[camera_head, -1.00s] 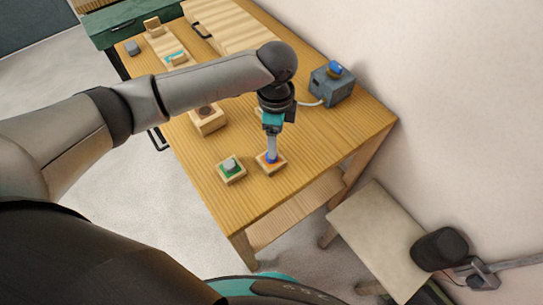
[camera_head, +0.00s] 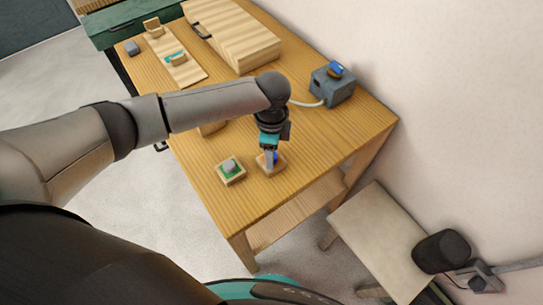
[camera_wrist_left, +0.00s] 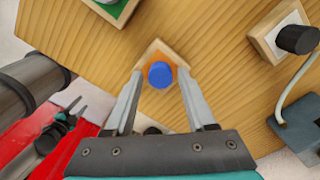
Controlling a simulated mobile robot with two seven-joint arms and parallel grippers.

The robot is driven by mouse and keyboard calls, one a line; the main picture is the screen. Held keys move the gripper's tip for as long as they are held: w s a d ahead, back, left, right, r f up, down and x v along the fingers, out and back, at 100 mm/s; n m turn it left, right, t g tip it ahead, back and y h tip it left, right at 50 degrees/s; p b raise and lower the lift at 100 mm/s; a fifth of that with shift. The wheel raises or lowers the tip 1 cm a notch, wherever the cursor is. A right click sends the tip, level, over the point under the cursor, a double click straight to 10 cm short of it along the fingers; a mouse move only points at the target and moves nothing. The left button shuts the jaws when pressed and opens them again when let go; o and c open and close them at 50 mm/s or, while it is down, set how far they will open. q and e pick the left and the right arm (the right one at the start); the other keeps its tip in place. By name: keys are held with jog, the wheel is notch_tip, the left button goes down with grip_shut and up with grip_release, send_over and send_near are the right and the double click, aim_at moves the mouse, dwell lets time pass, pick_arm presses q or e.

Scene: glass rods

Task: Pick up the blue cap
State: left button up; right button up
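The blue cap (camera_head: 276,157) sits on a small wooden block with an orange pad (camera_head: 272,169), near the table's right front part. My left gripper (camera_head: 269,168) points down at it. In the left wrist view, the round blue cap (camera_wrist_left: 160,75) lies between the two fingertips of my open left gripper (camera_wrist_left: 160,78), with a visible gap on each side. I cannot tell the fingertips' exact height beside the cap. A dark pronged shape over red at the lower left of the wrist view may be my right gripper (camera_wrist_left: 68,122); its opening is unclear.
A block with a green pad and grey cap (camera_head: 230,170) stands left of the blue one. Another block (camera_head: 212,129) is mostly behind my arm. A grey box (camera_head: 332,85) with a blue top and white cable stands farther right. A stool (camera_head: 375,238) stands beside the table.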

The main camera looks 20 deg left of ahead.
pick_arm(q)
grip_shut()
jog(key=shift+r, duration=0.15)
dwell(0.4)
